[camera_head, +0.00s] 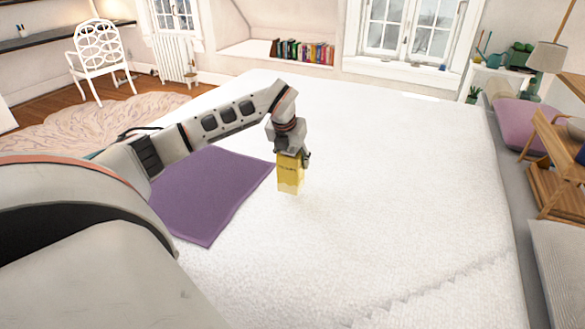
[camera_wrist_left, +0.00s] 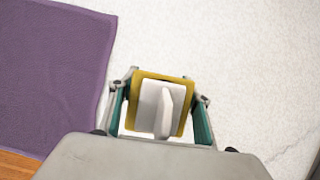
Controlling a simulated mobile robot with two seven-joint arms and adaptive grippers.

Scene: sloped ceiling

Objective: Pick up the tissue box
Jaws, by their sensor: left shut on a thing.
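The yellow tissue box (camera_head: 290,178) stands upright over the white bed surface, right of the purple cloth. I cannot tell whether its base touches the bed. My left gripper (camera_head: 291,156) comes down on it from above and is shut on its upper part. In the left wrist view the tissue box (camera_wrist_left: 144,114) shows from the top, with a white tissue sticking up. The fingers of the left gripper (camera_wrist_left: 160,110) are on both sides of it. My right gripper is not in view.
The purple cloth (camera_head: 205,195) lies flat on the bed (camera_head: 380,200) under my left arm; it also shows in the left wrist view (camera_wrist_left: 50,75). The bed is clear to the right of the box. A wooden shelf unit (camera_head: 555,180) stands at the far right.

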